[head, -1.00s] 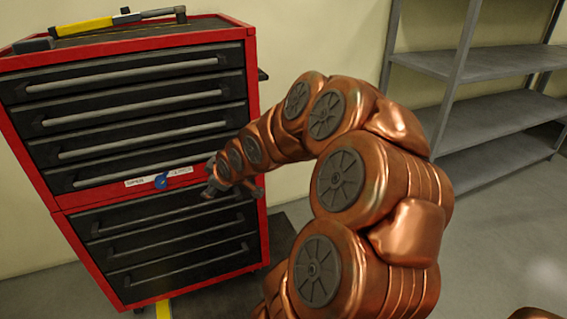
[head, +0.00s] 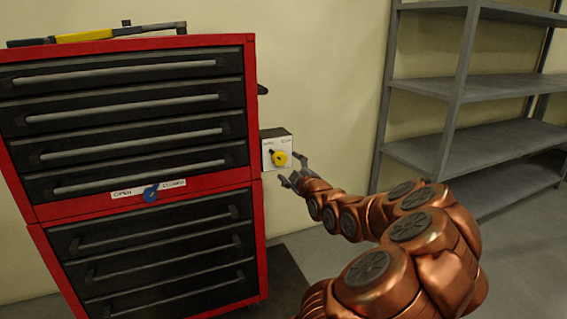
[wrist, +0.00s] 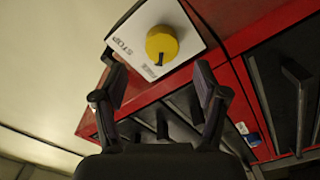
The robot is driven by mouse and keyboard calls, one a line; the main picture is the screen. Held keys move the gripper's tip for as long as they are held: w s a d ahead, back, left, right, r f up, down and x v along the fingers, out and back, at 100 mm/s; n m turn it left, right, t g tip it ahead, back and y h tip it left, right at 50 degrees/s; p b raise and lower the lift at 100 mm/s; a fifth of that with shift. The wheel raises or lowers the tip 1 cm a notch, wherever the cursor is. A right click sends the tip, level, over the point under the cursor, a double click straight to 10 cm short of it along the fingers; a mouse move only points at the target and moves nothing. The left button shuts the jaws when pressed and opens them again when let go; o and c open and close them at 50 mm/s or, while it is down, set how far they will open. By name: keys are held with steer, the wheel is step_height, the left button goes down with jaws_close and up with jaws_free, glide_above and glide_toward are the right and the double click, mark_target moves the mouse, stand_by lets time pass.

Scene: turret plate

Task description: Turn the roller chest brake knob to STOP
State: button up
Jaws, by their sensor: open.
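The red roller chest (head: 150,205) with black drawers stands at the left in the head view. On its right side is a box with a white plate and the yellow brake knob (head: 280,158). The knob also shows in the wrist view (wrist: 161,44), with a dark pointer mark and the word STOP on the plate (wrist: 130,48). My gripper (head: 291,169) is open and empty, just right of and slightly below the knob in the head view. In the wrist view its two fingertips (wrist: 158,80) lie below the knob, apart from it.
A blue knob (head: 151,193) sits on the chest front between labels OPEN and CLOSED. A yellow-handled tool (head: 85,36) lies on the chest top. Grey shelves (head: 480,100) stand at the right.

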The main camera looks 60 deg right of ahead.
mark_target(282, 159)
steer(key=x, duration=0.2)
steer(key=shift+w+d+f, duration=0.1)
steer(key=shift+w+d, duration=0.05)
steer(key=shift+w, duration=0.15)
steer(key=shift+x, duration=1.85)
steer(key=c, duration=1.1)
